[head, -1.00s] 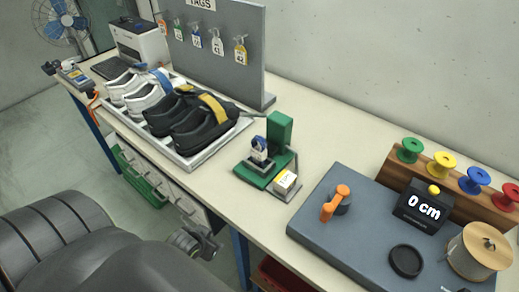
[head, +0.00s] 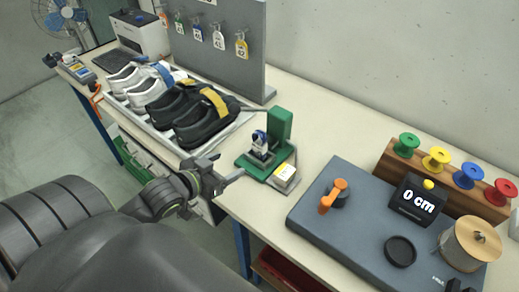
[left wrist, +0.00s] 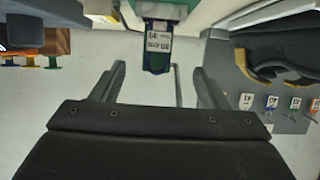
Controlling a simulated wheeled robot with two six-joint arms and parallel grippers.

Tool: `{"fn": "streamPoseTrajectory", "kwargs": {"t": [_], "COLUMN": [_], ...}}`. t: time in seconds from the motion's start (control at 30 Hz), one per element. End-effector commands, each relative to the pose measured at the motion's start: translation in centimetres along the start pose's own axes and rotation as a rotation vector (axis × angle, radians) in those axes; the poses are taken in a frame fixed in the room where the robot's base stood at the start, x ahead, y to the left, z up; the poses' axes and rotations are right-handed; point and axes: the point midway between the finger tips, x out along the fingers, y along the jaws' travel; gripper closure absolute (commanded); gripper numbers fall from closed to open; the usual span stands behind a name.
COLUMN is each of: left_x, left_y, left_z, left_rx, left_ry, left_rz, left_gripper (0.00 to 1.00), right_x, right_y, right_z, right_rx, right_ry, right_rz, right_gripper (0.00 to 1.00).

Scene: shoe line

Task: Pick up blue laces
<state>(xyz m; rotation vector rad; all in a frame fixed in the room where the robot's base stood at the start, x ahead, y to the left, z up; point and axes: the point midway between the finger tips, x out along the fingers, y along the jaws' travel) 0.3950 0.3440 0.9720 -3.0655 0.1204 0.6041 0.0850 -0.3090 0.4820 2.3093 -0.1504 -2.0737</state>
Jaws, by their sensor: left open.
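The blue laces appear to be the blue spool (head: 468,175), standing in a wooden rack (head: 445,183) at the right. It is third in a row, between yellow and red spools. A small blue spool (left wrist: 9,61) also shows at the left edge of the left wrist view. My left gripper (head: 229,168) is open and empty at the table's front edge, left of the green stand and far from the spool. My right gripper is not in view.
Shoes fill a tray (head: 205,148) at left.

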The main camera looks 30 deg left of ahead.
Motion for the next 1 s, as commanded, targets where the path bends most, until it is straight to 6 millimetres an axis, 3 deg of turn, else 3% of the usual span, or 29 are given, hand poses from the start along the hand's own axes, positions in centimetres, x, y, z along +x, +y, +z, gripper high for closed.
{"fn": "streamPoseTrajectory", "kwargs": {"t": [0.4,0.77,1.0], "left_x": [8.0,10.7,13.6], "left_y": [0.1,0.1,0.2], "left_z": [-0.1,-0.1,-0.3], "left_rx": [-0.003,-0.002,-0.002], "left_ry": [0.0,-0.002,-0.002], "left_rz": [0.0,0.0,0.0], "left_gripper": [0.32,0.32,0.32], "right_x": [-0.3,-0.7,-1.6], "right_y": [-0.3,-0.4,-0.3], "right_z": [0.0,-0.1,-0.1], "right_rx": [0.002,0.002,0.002], "right_ry": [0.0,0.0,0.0], "right_rz": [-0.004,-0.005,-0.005], "right_gripper": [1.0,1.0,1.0]}}
